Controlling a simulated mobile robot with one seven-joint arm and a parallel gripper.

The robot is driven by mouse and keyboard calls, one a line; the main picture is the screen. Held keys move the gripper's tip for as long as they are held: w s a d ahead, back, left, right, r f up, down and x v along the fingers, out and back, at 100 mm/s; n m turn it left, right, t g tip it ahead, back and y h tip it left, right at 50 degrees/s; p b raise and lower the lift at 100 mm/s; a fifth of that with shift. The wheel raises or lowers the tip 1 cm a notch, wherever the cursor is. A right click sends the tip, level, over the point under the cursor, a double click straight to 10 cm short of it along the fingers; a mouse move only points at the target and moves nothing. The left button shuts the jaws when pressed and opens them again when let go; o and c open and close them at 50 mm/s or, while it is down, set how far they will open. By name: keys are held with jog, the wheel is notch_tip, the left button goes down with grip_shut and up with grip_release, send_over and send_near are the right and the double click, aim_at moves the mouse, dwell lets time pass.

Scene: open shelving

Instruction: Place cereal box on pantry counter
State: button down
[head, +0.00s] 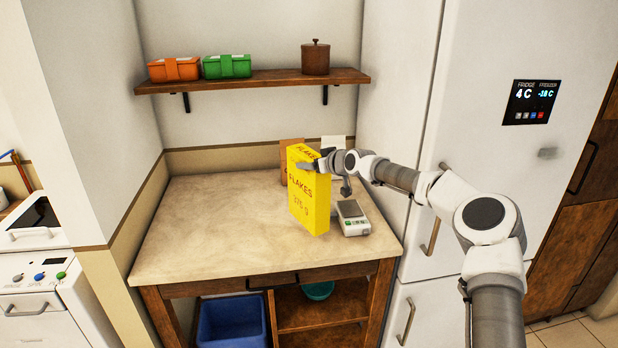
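A yellow cereal box (309,203) with "FLAKES" printed on it is upright at the pantry counter (215,225), right of its middle. My gripper (311,161) is at the top of the box, reaching in from the right. One finger lies across the front face near the top edge, and the other is hidden behind the box. The gripper looks shut on the box. The box's base is at or just above the counter top; I cannot tell whether it touches.
A kitchen scale (352,218) stands just right of the box. Brown and white items (291,153) stand behind it. A wall shelf (255,81) holds an orange box, a green box and a brown pot. The counter's left half is clear. A fridge (480,100) borders the right.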

jog(key=shift+s+a+f, duration=0.1)
jog(key=shift+a+f, duration=0.1)
jog(key=shift+f, duration=0.9)
jog(key=shift+a+f, duration=0.2)
jog(key=shift+f, duration=0.85)
jog(key=shift+f, duration=0.2)
grip_release()
jog(key=shift+s+d+r, duration=0.1)
jog(key=shift+s+r, duration=0.05)
jog(key=shift+r, duration=0.05)
jog(key=v, duration=1.1)
jog(key=shift+s+d+b, duration=0.25)
jog(key=shift+b, duration=0.1)
